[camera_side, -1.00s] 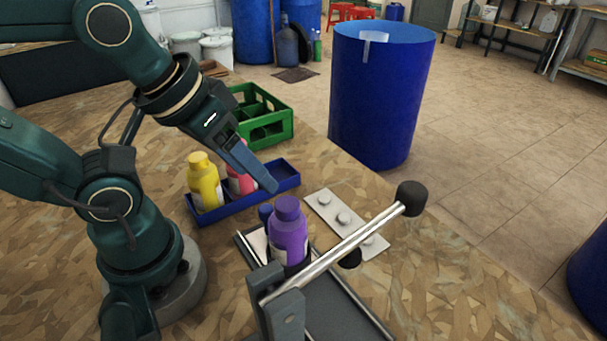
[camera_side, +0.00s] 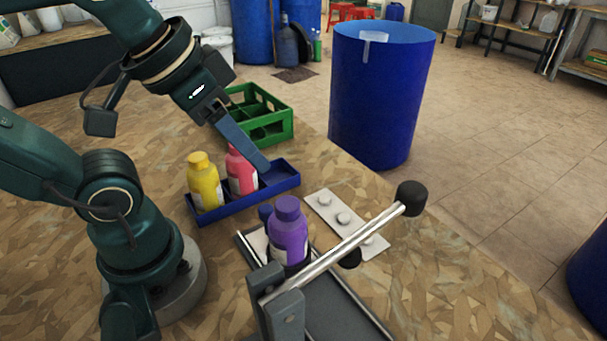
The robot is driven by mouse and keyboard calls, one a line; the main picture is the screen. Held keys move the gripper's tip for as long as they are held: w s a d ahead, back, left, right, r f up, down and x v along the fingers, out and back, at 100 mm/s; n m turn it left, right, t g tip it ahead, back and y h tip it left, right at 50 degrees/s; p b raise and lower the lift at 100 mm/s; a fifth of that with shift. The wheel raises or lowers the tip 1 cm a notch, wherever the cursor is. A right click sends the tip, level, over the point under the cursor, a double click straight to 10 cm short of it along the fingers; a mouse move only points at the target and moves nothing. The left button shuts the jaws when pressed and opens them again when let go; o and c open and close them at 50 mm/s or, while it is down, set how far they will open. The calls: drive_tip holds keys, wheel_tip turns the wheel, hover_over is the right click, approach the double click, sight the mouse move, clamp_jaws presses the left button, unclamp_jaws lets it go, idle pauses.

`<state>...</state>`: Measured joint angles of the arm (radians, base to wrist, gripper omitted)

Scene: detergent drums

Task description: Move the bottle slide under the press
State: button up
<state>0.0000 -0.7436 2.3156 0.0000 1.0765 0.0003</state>
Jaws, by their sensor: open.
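A purple bottle (camera_side: 288,232) stands upright on the slide of the press (camera_side: 335,305), toward its far left end. A small dark blue knob (camera_side: 265,212) shows just behind the bottle, partly hidden by it. The press lever (camera_side: 335,252), a silver bar with a black end knob (camera_side: 411,197), slants up to the right across the slide. My gripper (camera_side: 262,167) is above the blue tray, behind and left of the purple bottle, clear of it and holding nothing. Its fingers overlap in this view, next to the pink bottle.
A blue tray (camera_side: 235,206) holds a yellow bottle (camera_side: 205,183) and a pink bottle (camera_side: 241,172). A green crate (camera_side: 262,118) stands behind it. A white plate with round caps (camera_side: 322,203) lies right of the slide. A large blue drum (camera_side: 380,95) stands beyond the table.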

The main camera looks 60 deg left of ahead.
sight(266, 208)
drive_tip(key=w+a+n+g, duration=0.3)
drive_tip(key=g, duration=0.3)
wheel_tip(266, 208, down, 13)
drive_tip(key=shift+w+d+f, duration=0.1)
drive_tip(key=shift+f, duration=0.1)
idle(1.0)
drive_tip(key=shift+c, duration=0.3)
clamp_jaws()
idle(1.2)
